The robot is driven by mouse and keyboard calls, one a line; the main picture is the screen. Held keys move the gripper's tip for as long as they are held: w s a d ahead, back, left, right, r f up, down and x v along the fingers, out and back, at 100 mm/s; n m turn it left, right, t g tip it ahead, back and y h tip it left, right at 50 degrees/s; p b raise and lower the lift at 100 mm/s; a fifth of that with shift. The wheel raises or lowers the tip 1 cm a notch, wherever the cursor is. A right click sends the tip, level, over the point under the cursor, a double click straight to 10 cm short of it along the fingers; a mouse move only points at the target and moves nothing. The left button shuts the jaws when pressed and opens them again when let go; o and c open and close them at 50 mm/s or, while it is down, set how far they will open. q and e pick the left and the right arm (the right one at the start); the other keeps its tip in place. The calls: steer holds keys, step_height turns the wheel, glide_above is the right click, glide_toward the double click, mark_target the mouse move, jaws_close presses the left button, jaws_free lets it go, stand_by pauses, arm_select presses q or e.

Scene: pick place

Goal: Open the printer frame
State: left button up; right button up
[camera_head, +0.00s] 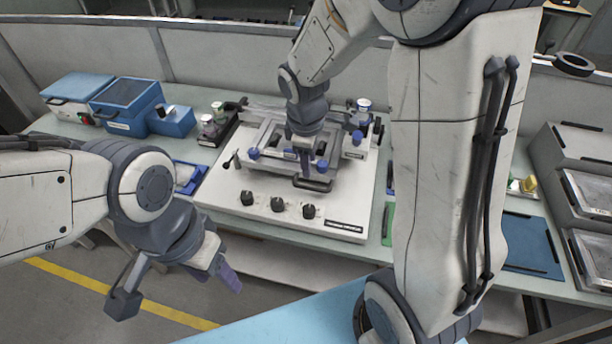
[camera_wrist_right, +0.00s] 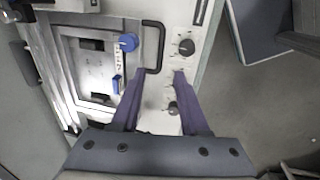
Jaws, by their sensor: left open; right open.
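The printer (camera_head: 230,205) is a white bench unit with a grey metal frame (camera_head: 258,137) on top. The frame carries blue knobs and a black loop handle (camera_head: 314,185) at its front edge. My right gripper (camera_wrist_right: 158,74) is open above the frame, pointing down. In the right wrist view the black handle (camera_wrist_right: 160,48) lies just ahead of its fingertips, between their lines; I cannot tell whether they touch. In the head view the right wrist hides part of the frame. My left gripper (camera_head: 176,291) is open and empty, in front of the bench at lower left.
Three black dials (camera_head: 278,204) line the printer's front panel. Blue boxes (camera_head: 125,105) stand at the back left of the bench. A blue mat (camera_head: 530,245) and grey trays (camera_head: 590,190) lie to the right. A low partition runs behind.

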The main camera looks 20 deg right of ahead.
mark_target(310, 188)
steer(key=f, duration=0.3)
steer(key=w+f, duration=0.1)
steer(key=f, duration=0.2)
steer(key=d+f, duration=0.1)
steer(key=f, duration=0.2)
steer(key=shift+w+f+b, duration=0.2)
steer(key=shift+f+b, duration=0.15)
steer(key=shift+f, duration=0.05)
jaws_close()
stand_by(0.9)
